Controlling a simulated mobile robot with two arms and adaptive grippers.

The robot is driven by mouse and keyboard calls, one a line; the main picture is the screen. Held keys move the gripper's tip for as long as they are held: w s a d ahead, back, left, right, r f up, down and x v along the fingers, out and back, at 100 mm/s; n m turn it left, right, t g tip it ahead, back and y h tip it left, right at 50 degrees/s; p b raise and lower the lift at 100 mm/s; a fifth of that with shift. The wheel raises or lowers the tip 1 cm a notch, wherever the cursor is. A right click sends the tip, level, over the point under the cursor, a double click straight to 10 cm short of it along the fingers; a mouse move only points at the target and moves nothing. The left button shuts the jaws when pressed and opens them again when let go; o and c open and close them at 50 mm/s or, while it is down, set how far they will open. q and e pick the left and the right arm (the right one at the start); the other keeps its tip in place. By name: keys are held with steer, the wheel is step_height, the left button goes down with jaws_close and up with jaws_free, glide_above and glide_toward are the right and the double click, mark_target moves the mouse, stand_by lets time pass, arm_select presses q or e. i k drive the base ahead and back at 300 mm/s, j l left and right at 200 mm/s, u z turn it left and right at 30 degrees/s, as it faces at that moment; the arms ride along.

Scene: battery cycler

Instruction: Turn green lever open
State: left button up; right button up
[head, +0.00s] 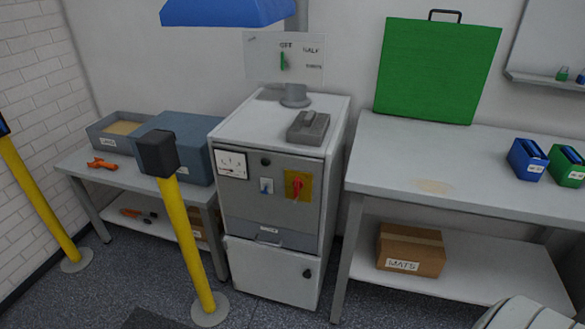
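The green lever (283,61) is small and stands roughly upright on a clear label plate (258,58) on the wall, behind the cabinet. The word OFF is printed just above the lever, and HALF is to the upper right. A smaller label at the lower right of the plate is too small to read surely. A grey duct passes behind the plate to the cabinet top.
The white cabinet (230,254), with a red switch (297,187), stands below the lever. A blue hood (225,12) hangs above. A yellow post (196,245) stands in front at left. Benches flank the cabinet; the right bench (400,160) holds a green case (437,72).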

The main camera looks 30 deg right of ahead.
mark_target(284, 65)
steer(key=i+l+z, duration=0.35)
steer(key=l, duration=0.2)
steer(key=i+l+z, duration=0.25)
steer(key=l+z, duration=0.15)
steer(key=i+l, duration=0.05)
steer(key=l, duration=0.05)
